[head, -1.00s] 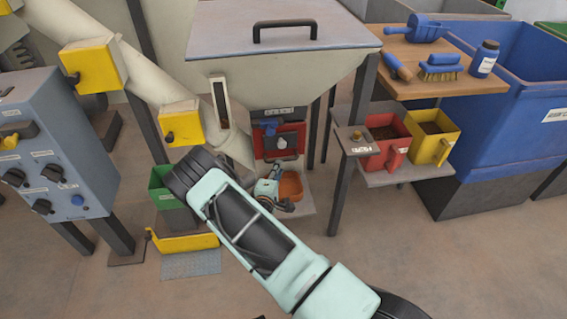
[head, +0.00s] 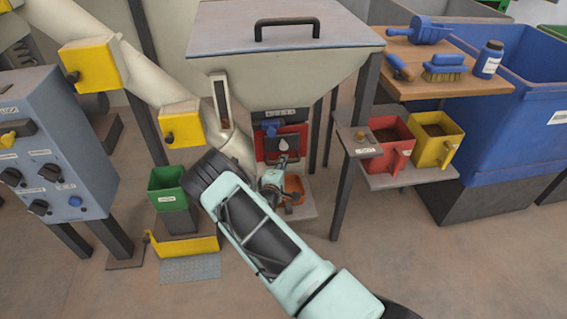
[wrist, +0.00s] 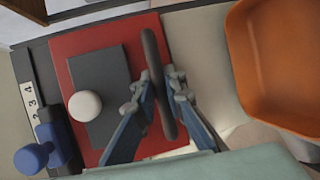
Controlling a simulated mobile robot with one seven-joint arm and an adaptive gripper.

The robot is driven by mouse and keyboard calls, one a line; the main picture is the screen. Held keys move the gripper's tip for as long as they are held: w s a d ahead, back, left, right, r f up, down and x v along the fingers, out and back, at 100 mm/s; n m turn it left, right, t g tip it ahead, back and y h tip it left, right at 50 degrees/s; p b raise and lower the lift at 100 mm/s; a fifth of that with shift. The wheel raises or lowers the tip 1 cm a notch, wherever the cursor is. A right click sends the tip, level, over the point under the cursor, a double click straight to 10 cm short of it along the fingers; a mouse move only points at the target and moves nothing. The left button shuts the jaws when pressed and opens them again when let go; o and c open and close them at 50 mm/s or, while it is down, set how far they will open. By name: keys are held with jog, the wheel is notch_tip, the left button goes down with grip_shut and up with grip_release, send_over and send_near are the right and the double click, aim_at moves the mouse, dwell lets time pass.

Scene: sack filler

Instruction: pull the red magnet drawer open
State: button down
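The red magnet drawer (head: 292,130) is set in the front of the pale hopper, below a small label strip. In the wrist view its red front (wrist: 80,48) carries a dark plate (wrist: 98,80), a white knob (wrist: 85,106) and a dark bar handle (wrist: 152,52). My gripper (wrist: 159,80) has one finger on each side of the handle, with both tips close against the bar; it looks shut on it. In the head view my gripper (head: 275,170) is at the drawer front, partly hidden by my arm. The drawer's depth is hard to see.
A blue knob or latch (wrist: 38,150) sits beside the drawer. An orange bowl (head: 294,187) stands close by, also in the wrist view (wrist: 275,65).

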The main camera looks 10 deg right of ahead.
jog(key=shift+s, duration=0.1)
jog(key=s+p, duration=0.9)
jog(key=s, duration=0.8)
jog(key=shift+s, duration=0.2)
jog(key=shift+f, duration=0.1)
jog(key=c, duration=2.5)
grip_release()
jog(key=shift+o, duration=1.2)
jog(key=shift+s, duration=0.1)
